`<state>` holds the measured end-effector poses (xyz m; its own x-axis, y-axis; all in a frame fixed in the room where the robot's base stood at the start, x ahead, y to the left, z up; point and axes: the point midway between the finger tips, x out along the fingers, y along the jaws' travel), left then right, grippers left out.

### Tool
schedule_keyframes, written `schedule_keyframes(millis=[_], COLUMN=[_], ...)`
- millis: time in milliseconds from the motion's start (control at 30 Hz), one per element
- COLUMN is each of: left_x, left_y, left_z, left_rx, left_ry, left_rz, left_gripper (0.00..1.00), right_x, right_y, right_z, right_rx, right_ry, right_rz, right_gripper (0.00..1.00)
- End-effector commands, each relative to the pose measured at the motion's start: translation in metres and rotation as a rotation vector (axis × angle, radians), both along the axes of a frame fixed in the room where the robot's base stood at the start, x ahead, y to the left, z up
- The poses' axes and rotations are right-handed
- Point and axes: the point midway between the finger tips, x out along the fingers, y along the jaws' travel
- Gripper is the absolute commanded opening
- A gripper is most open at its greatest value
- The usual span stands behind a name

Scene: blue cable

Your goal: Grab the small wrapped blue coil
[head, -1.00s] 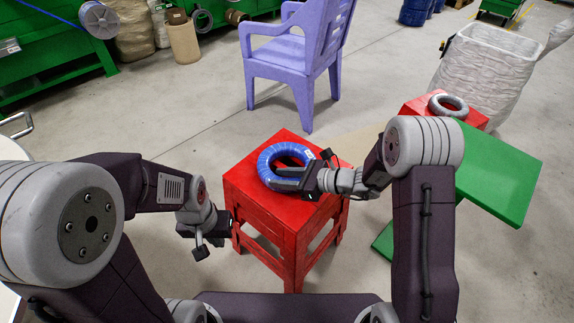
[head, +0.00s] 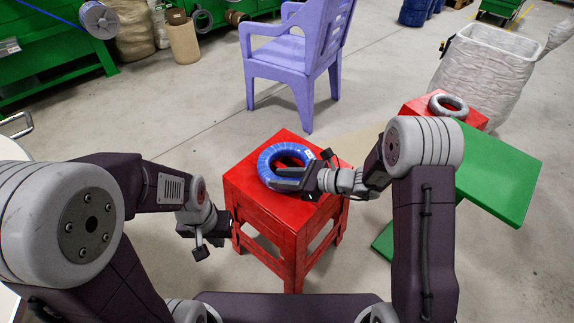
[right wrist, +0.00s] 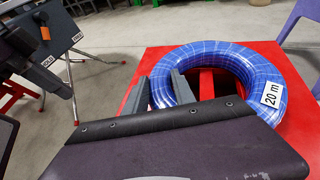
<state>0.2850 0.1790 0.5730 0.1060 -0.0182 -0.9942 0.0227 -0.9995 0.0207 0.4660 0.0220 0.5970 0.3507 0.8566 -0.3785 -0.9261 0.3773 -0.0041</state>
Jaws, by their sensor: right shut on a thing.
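The blue coil (head: 268,157) is a wrapped ring lying on the red stool (head: 250,195). In the right wrist view the coil (right wrist: 262,75) carries a white "20 m" label. My right gripper (head: 280,179) is at the coil's near side. In the right wrist view its two fingers (right wrist: 160,88) stand on either side of the ring's left part, shut on it. The coil appears to rest on the stool top. My left gripper (head: 190,231) hangs left of the stool, apart from the coil; its fingers are too unclear to read.
A purple chair (head: 300,55) stands behind the stool. At right are a green board (head: 500,175), a red stool (head: 418,106) with a grey coil (head: 448,105), and a white sack bin (head: 485,70). Open floor lies left of the chair.

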Motion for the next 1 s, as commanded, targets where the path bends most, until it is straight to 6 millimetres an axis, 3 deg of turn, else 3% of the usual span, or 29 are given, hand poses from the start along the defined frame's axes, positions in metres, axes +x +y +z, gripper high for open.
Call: schedule_keyframes(millis=[200,533,833,1000], left_x=[0.000,0.000,0.000,0.000], left_y=[0.000,0.000,0.000,0.000], left_z=[-0.001,0.002,0.029,0.044], left_rx=[0.000,0.000,0.000,0.000], left_ry=[0.000,0.000,0.000,0.000], left_rz=[0.000,0.000,0.000,0.000], left_gripper=[0.00,0.00,0.00,0.00], right_x=[-0.002,-0.001,0.000,0.033], right_y=[-0.002,-0.002,-0.001,0.000], right_z=[-0.006,-0.001,0.045,0.064], right_rx=[-0.009,-0.007,-0.005,-0.003], right_ry=[0.014,0.012,0.003,-0.002], right_rz=[-0.005,-0.004,-0.001,-0.001], right_gripper=[0.00,0.00,0.00,0.00])
